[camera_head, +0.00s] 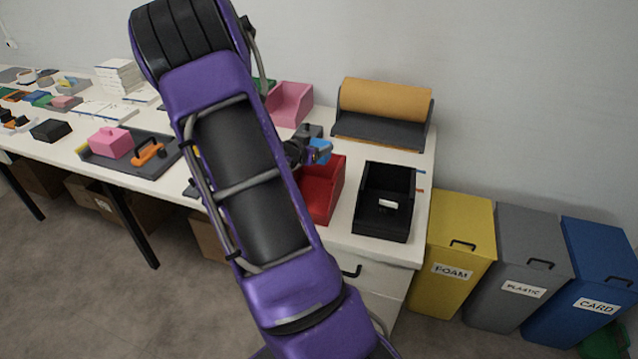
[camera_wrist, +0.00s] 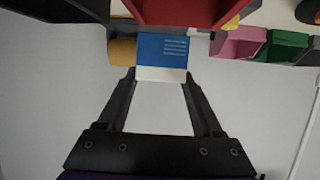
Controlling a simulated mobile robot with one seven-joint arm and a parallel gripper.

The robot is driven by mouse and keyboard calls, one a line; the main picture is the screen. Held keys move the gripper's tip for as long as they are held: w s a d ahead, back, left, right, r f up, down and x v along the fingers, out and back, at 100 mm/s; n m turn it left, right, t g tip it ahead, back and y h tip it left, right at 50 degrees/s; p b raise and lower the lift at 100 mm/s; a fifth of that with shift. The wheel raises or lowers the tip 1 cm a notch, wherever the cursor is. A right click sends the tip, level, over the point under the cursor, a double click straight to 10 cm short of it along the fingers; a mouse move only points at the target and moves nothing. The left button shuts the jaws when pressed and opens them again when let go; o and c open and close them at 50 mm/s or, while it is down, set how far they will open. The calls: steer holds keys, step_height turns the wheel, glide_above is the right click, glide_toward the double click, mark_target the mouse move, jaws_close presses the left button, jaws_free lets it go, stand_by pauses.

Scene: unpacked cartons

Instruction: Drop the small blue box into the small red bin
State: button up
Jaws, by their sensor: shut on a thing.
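The small blue box (camera_head: 320,146) is held in my gripper (camera_head: 311,150), above the back end of the small red bin (camera_head: 323,186) in the head view. The bin stands on the bench, partly hidden behind my purple arm. In the wrist view the blue box (camera_wrist: 162,50) has a white band and sits between the two fingertips of my gripper (camera_wrist: 160,74). The red bin (camera_wrist: 182,10) shows at the top edge there, close to the box. I cannot see into the bin fully.
A black bin (camera_head: 385,203) with a white label stands right of the red bin. A pink bin (camera_head: 290,103) and a brown paper roll (camera_head: 385,100) stand behind. A grey tray (camera_head: 165,150) with a pink box lies left. Yellow, grey and blue waste bins stand right of the bench.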

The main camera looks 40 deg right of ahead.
steer(key=shift+f+b, duration=1.1)
steer(key=shift+f, duration=1.9)
steer(key=o, duration=1.4)
steer(key=shift+c, duration=0.2)
steer(key=shift+a+r, duration=0.1)
steer(key=p+v, duration=0.2)
steer(key=v, duration=1.5)
steer(key=shift+s, duration=0.15)
